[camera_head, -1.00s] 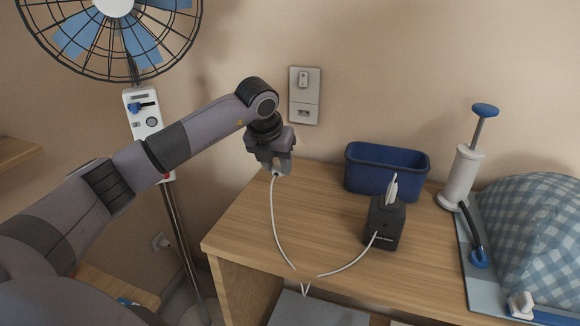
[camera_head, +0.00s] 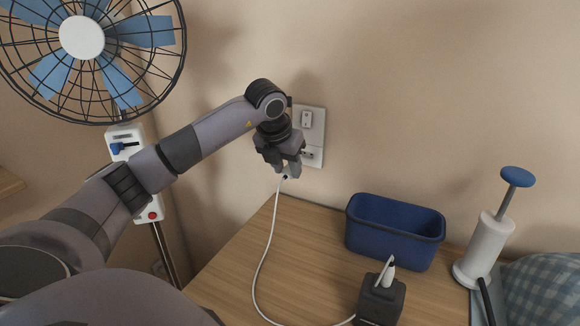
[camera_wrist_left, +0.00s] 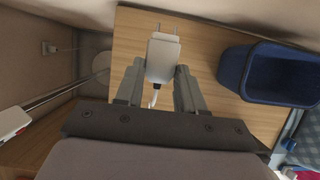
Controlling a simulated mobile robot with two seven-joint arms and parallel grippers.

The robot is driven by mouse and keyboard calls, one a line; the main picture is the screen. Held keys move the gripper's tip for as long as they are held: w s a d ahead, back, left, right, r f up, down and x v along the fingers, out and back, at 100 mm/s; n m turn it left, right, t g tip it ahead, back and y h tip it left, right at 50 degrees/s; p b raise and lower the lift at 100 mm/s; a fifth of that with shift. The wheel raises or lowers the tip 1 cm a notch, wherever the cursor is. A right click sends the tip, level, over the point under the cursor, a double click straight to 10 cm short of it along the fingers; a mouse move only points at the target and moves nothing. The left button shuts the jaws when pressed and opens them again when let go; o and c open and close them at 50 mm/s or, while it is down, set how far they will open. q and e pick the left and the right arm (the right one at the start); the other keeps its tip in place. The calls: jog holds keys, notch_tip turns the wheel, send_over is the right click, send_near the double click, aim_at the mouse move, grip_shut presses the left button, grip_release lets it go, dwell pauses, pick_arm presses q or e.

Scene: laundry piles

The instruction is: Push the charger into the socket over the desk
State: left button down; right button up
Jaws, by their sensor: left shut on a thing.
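The white charger (camera_wrist_left: 162,57) sits between the fingers of my left gripper (camera_wrist_left: 160,80) in the left wrist view, with its two prongs pointing away from the gripper. In the head view my left gripper (camera_head: 287,170) is shut on the charger, which is mostly hidden there. A white cable (camera_head: 268,245) hangs from it down to the desk. The wall socket (camera_head: 310,153) is the lower part of a plate with a switch (camera_head: 307,120) above. The gripper is in front of the plate's lower left, partly covering it. The desk (camera_head: 235,260) is below. My right gripper is not in view.
A blue bin (camera_head: 395,232) stands on the desk against the wall. A black box (camera_head: 380,300) with a white item on top stands in front of it. A white pump (camera_head: 487,245) is at the right. A fan (camera_head: 82,38) stands at the left.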

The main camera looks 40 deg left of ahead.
pick_arm(q)
jog(key=shift+w+r, duration=0.1)
jog(key=shift+w+a+r+p, duration=0.1)
jog(key=shift+w+a+p, duration=0.1)
jog(key=shift+w+p, duration=0.4)
jog(key=shift+w+a+p, duration=0.15)
jog(key=shift+w+p, duration=0.2)
jog(key=shift+w, duration=0.2)
jog(key=shift+w+a+p, duration=0.15)
jog(key=shift+w+p, duration=0.15)
jog(key=shift+w, duration=0.2)
jog(key=shift+w+a+f, duration=0.2)
jog(key=shift+w+a, duration=0.05)
jog(key=shift+w, duration=0.4)
jog(key=shift+w+a+p, duration=0.1)
jog(key=shift+w+p, duration=0.25)
jog(key=shift+p, duration=0.15)
jog(key=shift+p, duration=0.3)
jog(key=shift+w+a, duration=0.2)
jog(key=shift+w, duration=0.45)
dwell(0.6)
